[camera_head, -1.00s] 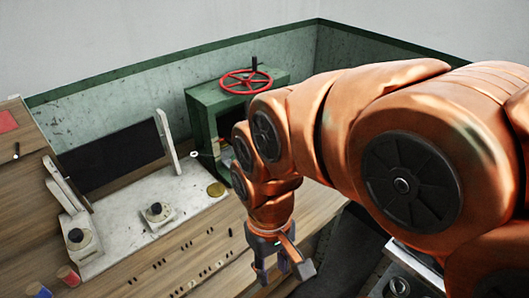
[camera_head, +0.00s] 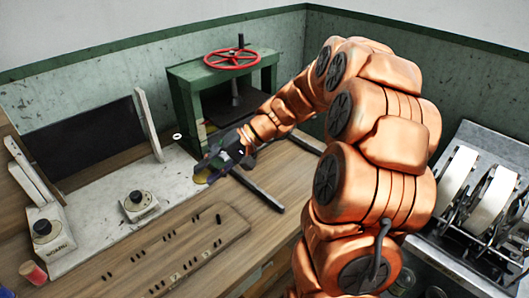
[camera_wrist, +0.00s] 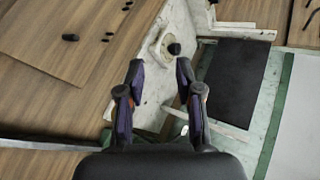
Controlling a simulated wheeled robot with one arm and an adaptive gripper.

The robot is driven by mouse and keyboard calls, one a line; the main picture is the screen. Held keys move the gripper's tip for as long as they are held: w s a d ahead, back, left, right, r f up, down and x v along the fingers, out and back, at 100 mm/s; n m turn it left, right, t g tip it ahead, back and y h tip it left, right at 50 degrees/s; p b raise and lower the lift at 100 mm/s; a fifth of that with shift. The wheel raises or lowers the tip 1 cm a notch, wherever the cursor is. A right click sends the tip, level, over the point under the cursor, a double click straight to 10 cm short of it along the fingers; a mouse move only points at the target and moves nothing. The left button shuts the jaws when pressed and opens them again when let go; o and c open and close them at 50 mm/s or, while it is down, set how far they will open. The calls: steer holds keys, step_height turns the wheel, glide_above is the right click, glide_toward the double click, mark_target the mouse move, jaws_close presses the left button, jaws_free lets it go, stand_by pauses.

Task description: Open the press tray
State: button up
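The green press (camera_head: 184,98) with a red handwheel (camera_head: 232,59) stands at the back of the bench in the head view. A dark plate and spindle (camera_head: 236,100) show inside its frame. My gripper (camera_head: 205,162) is in front of the press's lower left side, over the bench. My arm hides the lower right of the press. I cannot pick out the press tray for certain. In the wrist view my gripper's two fingers (camera_wrist: 160,66) are apart with nothing between them, so it is open and empty.
A white panel with a knob (camera_head: 138,200) and an upright dark board (camera_head: 85,148) stand left of my gripper. A dark bar (camera_head: 256,188) lies on the bench right of it. A wooden strip with pegs (camera_head: 205,250) lies in front. White reels (camera_head: 490,200) stand at right.

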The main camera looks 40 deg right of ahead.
steer(key=w+d+f+m+t+b, duration=0.2)
steer(key=w+d+f+t, duration=0.15)
steer(key=d, duration=0.45)
steer(key=w+d+f+m+t+b, duration=0.2)
steer(key=w+d+f, duration=0.15)
steer(key=d, duration=0.45)
steer(key=m+t+h+b, duration=0.2)
steer(key=m+t, duration=0.1)
steer(key=t, duration=0.2)
glide_toward(265, 144)
steer(key=x, duration=0.2)
steer(key=shift+w+a, duration=0.15)
steer(key=shift+w, duration=0.15)
steer(key=shift+p+x, duration=0.5)
steer(key=shift+x, duration=3.35)
steer(key=shift+f, duration=0.15)
jaws_close()
